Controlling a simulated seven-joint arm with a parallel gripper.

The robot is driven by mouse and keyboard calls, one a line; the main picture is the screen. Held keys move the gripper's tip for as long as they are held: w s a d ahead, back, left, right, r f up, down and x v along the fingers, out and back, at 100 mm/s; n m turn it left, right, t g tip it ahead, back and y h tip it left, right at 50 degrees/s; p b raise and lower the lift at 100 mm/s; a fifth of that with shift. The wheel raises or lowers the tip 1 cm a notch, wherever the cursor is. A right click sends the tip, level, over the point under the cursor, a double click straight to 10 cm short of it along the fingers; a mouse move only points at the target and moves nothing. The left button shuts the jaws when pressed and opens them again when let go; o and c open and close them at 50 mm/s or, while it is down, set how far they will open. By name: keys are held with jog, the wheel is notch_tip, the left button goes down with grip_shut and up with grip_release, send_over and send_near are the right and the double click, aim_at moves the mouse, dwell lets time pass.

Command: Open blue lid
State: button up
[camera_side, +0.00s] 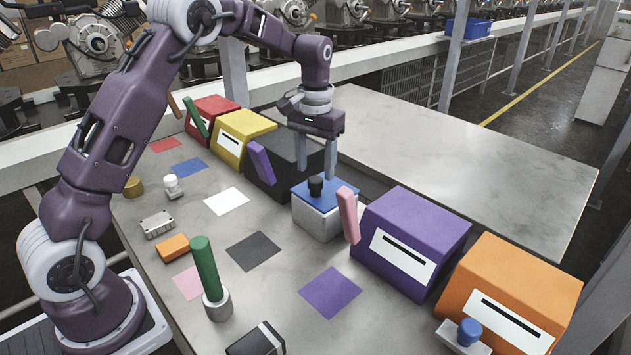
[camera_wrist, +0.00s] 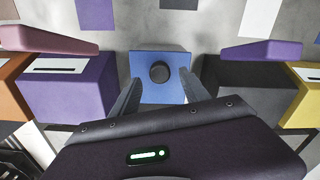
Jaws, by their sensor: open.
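The blue lid (camera_side: 327,193) with a black round knob (camera_side: 316,185) lies on a light grey box (camera_side: 316,222) near the middle of the table. My gripper (camera_side: 330,172) points down over the lid, with its fingers close to the knob; in the side view I cannot tell whether they touch anything. In the wrist view the blue lid (camera_wrist: 158,92) and its knob (camera_wrist: 159,72) show just beyond my open gripper (camera_wrist: 163,90). The two fingers are spread apart, one on each side of the lid, and nothing is between them at the knob.
A black box (camera_side: 285,160) with a purple slab stands left of the lidded box, and a purple box (camera_side: 410,235) with a pink slab stands right. Yellow (camera_side: 243,128), red (camera_side: 212,108) and orange (camera_side: 515,290) boxes continue the row. Table is free behind (camera_side: 470,165).

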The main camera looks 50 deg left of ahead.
aim_at(316, 179)
notch_tip(316, 179, down, 5)
jog(key=shift+r, duration=0.1)
grip_shut()
dwell(1.4)
